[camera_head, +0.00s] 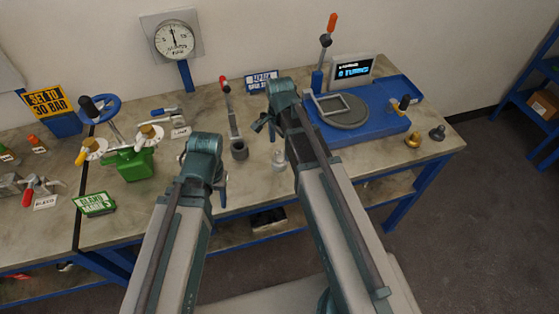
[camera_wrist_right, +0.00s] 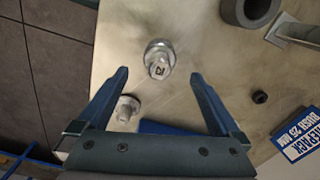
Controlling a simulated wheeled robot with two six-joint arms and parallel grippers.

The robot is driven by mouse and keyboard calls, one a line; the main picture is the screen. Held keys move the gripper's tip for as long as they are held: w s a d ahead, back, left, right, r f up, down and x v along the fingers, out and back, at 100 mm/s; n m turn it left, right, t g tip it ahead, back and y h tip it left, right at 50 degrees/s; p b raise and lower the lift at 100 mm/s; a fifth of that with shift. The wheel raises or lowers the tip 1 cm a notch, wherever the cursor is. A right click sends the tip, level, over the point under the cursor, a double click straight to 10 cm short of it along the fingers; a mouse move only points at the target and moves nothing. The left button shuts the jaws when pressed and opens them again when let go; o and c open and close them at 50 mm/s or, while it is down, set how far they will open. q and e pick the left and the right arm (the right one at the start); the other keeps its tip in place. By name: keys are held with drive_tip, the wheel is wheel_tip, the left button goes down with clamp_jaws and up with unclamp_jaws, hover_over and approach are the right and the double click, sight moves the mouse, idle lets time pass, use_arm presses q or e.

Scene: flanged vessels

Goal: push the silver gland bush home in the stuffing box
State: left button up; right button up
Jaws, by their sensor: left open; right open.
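A silver flanged piece (camera_head: 278,158), which looks like the gland bush, stands on the bench between my arms. In the right wrist view a silver flanged piece with a marked top (camera_wrist_right: 158,60) stands just beyond and between the fingertips. A grey hollow cylinder (camera_head: 239,150), which looks like the stuffing box, stands to its left; its open bore shows in the right wrist view (camera_wrist_right: 236,12). My right gripper (camera_head: 264,123) is open and empty above the bench. My left gripper (camera_head: 221,192) is open near the bench's front edge, partly hidden by its wrist.
A second, smaller silver piece (camera_wrist_right: 127,107) is near the left finger in the wrist view. A dark nut (camera_wrist_right: 259,97) lies to the right. A red-handled lever (camera_head: 227,95) rises behind the cylinder. A blue fixture (camera_head: 385,125) fills the right; a green vessel (camera_head: 130,163) stands left.

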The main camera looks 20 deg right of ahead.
sight(280, 152)
wheel_tip(280, 152, down, 5)
drive_tip(key=b, duration=0.4)
drive_tip(key=shift+f+b, duration=0.1)
drive_tip(key=shift+b, duration=0.25)
clamp_jaws()
drive_tip(key=shift+r, duration=0.25)
